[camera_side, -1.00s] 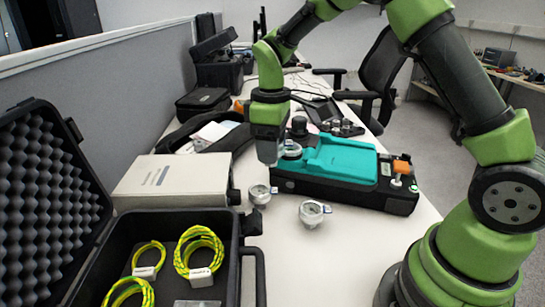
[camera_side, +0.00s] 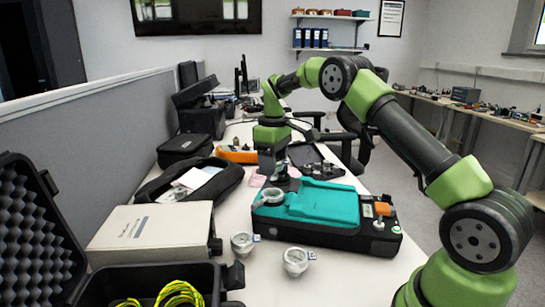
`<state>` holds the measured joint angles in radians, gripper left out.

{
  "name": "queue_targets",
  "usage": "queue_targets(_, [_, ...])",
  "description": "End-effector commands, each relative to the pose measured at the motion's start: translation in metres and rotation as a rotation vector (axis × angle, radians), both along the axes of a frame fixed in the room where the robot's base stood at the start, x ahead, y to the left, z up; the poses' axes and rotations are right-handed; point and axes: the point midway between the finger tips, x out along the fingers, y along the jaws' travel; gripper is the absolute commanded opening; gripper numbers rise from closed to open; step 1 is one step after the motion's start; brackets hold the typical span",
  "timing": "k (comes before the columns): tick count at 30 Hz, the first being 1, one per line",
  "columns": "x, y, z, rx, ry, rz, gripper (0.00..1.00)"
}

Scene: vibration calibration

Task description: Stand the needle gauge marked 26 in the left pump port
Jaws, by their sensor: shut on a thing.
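My gripper (camera_side: 275,176) points down above the left end of the pump. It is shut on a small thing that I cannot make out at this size. The pump is a black case with a teal top (camera_side: 318,204) and lies on the white table. One round needle gauge (camera_side: 273,197) shows at the pump's left end, just below the gripper. Two more gauges stand on the table in front of the pump, a left one (camera_side: 242,244) and a right one (camera_side: 295,261). Their small tags are too small to read. The ports at the pump's left end are hidden or unclear.
A grey-white box (camera_side: 150,237) stands left of the gauges. An open black foam-lined case (camera_side: 35,235) with yellow-green cables (camera_side: 172,295) is at the front left. A black bag (camera_side: 190,185) lies behind.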

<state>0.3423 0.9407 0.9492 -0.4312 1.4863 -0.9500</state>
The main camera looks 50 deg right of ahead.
Motion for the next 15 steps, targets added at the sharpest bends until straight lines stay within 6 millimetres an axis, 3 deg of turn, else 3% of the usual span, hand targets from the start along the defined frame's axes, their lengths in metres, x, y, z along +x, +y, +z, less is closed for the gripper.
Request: queue_targets(15, [0.000, 0.000, -0.036, 0.001, 0.001, 0.000, 0.28])
